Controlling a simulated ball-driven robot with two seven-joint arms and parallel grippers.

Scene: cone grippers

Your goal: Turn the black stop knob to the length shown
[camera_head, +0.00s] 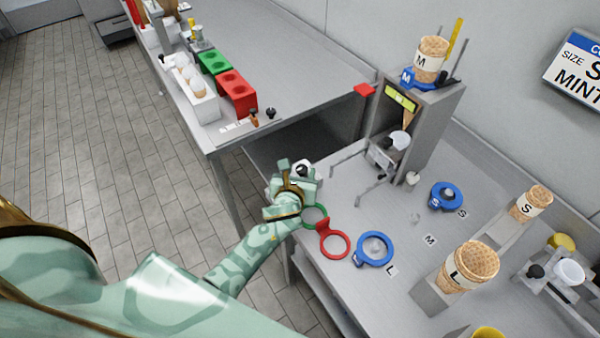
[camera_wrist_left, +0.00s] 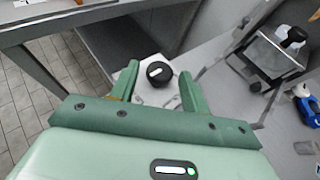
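The black stop knob (camera_wrist_left: 154,75), round with a white mark on its top, is just beyond and between the fingertips in the left wrist view. In the head view it shows only partly (camera_head: 303,170), behind my gripper at the counter's near left corner. My left gripper (camera_head: 293,170), green, is open; its two fingers (camera_wrist_left: 161,78) stand either side of the knob with gaps visible, and I cannot tell how high it is above it. A wall sign (camera_head: 580,72) reads SIZE, a partly cut-off S, and MINT. My right gripper is not in view.
Green, red and blue rings (camera_head: 375,249) lie on the counter right of my gripper. Behind stands a grey machine (camera_head: 428,120) with a lever and an M cone on top. S and L cones (camera_head: 469,265) stand at right. A second table (camera_head: 300,75) holds red and green blocks.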

